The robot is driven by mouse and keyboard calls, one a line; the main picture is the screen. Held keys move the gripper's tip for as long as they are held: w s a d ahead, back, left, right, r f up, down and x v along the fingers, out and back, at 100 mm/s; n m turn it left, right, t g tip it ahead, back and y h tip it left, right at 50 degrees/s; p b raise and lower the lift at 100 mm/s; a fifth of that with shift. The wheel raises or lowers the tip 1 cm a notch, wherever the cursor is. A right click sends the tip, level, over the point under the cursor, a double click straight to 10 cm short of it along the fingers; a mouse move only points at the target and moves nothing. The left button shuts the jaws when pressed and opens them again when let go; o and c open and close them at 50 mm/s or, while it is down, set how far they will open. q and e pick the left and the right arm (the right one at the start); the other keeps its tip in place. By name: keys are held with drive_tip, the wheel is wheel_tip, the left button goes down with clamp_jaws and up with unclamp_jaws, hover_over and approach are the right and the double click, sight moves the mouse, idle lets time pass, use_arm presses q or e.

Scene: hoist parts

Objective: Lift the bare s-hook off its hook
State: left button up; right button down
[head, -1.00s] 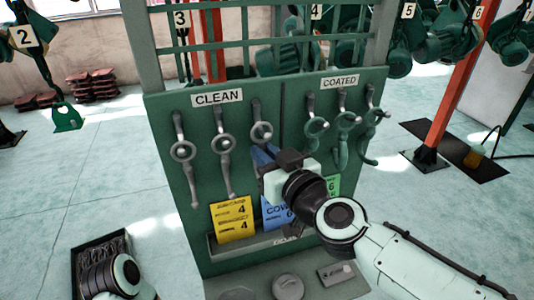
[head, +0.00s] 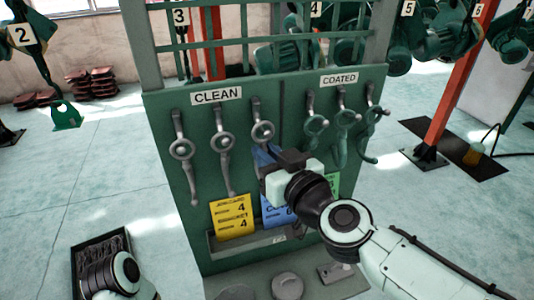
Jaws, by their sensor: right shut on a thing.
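Three bare grey s-hooks hang in a row under the CLEAN label on the green board (head: 155,150): a left one (head: 182,149), a middle one (head: 223,144) and a right one (head: 263,131). My right gripper (head: 263,155) is at the right bare s-hook, just below its ring, and is shut on it. The gripper hides that hook's lower part. The hook's top still shows against its peg, and I cannot tell whether it is clear of it. My left gripper is not in view; only part of my left arm shows at lower left.
Green coated hooks (head: 316,124) hang under the COATED label, close to the right of my gripper. A yellow card (head: 232,217) and a blue card (head: 275,210) stand in the low holder. Round grey weights (head: 288,285) lie on the base ledge. Floor left is mostly clear.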

drive_tip(key=shift+s+r, duration=0.1)
drive_tip(key=shift+s, duration=0.05)
drive_tip(key=shift+s+d+r, duration=0.15)
drive_tip(key=shift+s+r, duration=0.1)
drive_tip(key=shift+s, duration=0.25)
idle(0.6)
drive_tip(key=shift+s+d+r, duration=0.2)
drive_tip(key=shift+s+r, duration=0.1)
drive_tip(key=shift+s, duration=0.25)
drive_tip(key=shift+d, duration=0.15)
idle(0.5)
